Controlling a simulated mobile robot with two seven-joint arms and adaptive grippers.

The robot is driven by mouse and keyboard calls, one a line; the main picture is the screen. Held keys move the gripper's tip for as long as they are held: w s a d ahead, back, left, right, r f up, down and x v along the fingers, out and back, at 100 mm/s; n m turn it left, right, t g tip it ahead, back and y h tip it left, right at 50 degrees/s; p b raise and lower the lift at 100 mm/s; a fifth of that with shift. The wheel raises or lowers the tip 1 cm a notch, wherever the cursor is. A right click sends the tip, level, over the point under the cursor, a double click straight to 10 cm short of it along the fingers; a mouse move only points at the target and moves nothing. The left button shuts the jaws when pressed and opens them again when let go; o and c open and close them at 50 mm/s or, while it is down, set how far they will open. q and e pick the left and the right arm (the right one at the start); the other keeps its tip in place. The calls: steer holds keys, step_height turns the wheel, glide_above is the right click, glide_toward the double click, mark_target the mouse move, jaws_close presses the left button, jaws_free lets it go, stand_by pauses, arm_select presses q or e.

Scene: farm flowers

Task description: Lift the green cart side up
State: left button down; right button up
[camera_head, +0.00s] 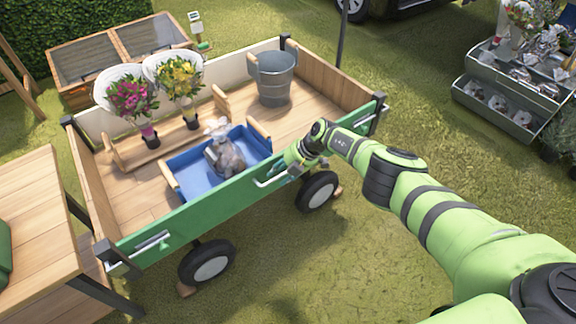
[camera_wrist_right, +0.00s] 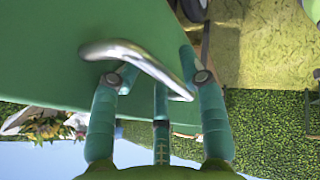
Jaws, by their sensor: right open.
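The green cart side (camera_head: 215,200) runs along the near edge of the wooden cart and looks roughly upright, hiding the lower part of what stands behind it. A metal handle (camera_head: 270,181) is fixed to its outer face, towards the right. My right gripper (camera_head: 290,166) is at this handle, partly hidden by my own wrist. In the right wrist view, the bent metal handle (camera_wrist_right: 130,52) crosses between the fingers of my open gripper (camera_wrist_right: 160,72), close to the green panel (camera_wrist_right: 60,55). Whether the fingers touch it is unclear. My left gripper is out of view.
The cart holds a blue crate (camera_head: 185,185) with a grey bundle, a metal bucket (camera_head: 273,80) and two bouquets (camera_head: 132,92). A wooden table (camera_head: 38,205) stands close at left, and metal shelves (camera_head: 500,110) at right. Grass in front is clear.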

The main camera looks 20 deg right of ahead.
steer(key=shift+v, duration=0.75)
steer(key=v, duration=1)
steer(key=shift+r, duration=0.2)
steer(key=shift+d, duration=0.1)
